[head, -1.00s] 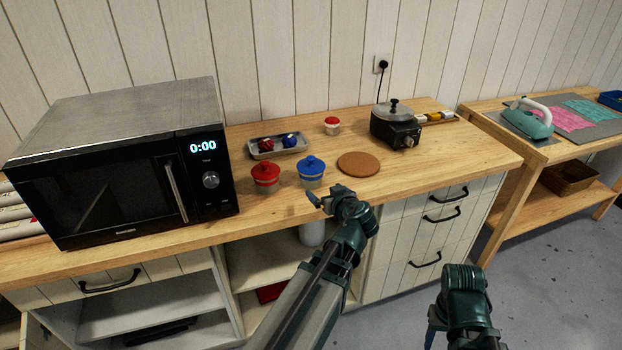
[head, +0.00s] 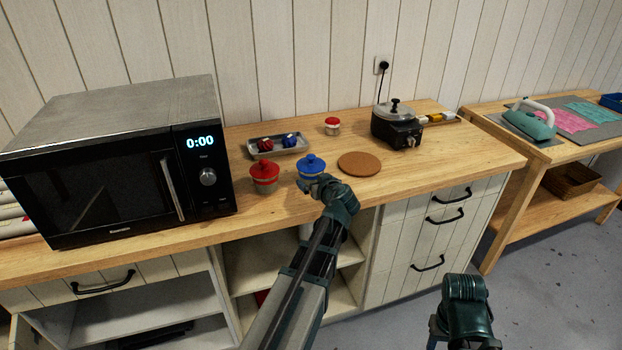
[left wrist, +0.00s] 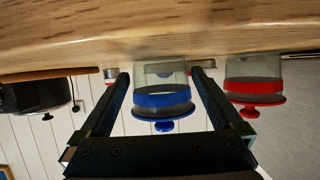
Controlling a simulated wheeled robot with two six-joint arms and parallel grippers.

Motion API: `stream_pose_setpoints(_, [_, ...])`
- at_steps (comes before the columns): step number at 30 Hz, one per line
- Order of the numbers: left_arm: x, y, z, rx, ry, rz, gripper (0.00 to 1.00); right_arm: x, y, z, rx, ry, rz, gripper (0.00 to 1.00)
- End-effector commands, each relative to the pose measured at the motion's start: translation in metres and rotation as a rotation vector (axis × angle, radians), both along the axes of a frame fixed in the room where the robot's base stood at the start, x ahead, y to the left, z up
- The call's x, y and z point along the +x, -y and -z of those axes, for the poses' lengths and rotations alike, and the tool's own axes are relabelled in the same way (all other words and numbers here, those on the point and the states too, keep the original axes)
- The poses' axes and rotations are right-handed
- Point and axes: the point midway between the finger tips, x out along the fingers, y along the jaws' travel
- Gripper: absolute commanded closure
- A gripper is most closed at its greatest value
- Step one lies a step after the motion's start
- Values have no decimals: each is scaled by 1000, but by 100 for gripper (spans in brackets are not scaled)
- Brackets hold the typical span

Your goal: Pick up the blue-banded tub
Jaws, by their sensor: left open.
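The blue-banded tub (head: 311,164) has a blue lid with a knob and stands on the wooden counter (head: 225,220). My left gripper (head: 312,184) is open at its near side, partly hiding its lower part in the head view. In the left wrist view, which is upside down, the tub (left wrist: 163,97) shows between the two spread fingers of my left gripper (left wrist: 160,76). I cannot tell whether either finger touches it. My right gripper (head: 437,333) hangs low at the right, over the floor, its jaws unclear.
A red-lidded tub (head: 264,176) stands close at the left, also in the wrist view (left wrist: 254,90). A tray (head: 291,151) with a red and a blue item lies behind. A cork mat (head: 359,163), a small red-topped jar (head: 332,126) and a black cooker (head: 396,127) stand nearby. A microwave (head: 110,165) stands left.

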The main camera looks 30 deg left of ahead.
Motion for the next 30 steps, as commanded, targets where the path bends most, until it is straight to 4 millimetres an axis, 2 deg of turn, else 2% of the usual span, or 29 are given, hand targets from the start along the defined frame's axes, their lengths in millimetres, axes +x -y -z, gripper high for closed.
stream_pose_setpoints(1, [8, -7, 7, 0, 0, -1, 0, 0, 0, 6, 0, 0, 0, 50])
stream_pose_setpoints(4, [13, -15, 10, 0, -1, -2, 0, 0, 0, 10, 0, 0, 0, 50])
stream_pose_setpoints(11, [13, -15, 8, 1, -1, 0, 0, 0, 0, 8, 0, 0, 0, 50])
stream_pose_setpoints(18, [13, -15, 8, 1, -1, 0, 43, 0, 0, 8, 0, 0, 0, 50])
stream_pose_setpoints(21, [13, -15, 8, 1, -1, 0, 59, 0, 0, 8, 0, 0, 0, 50])
stream_pose_setpoints(30, [13, -15, 6, 1, -1, 0, 59, 0, 0, 6, 0, 0, 0, 50])
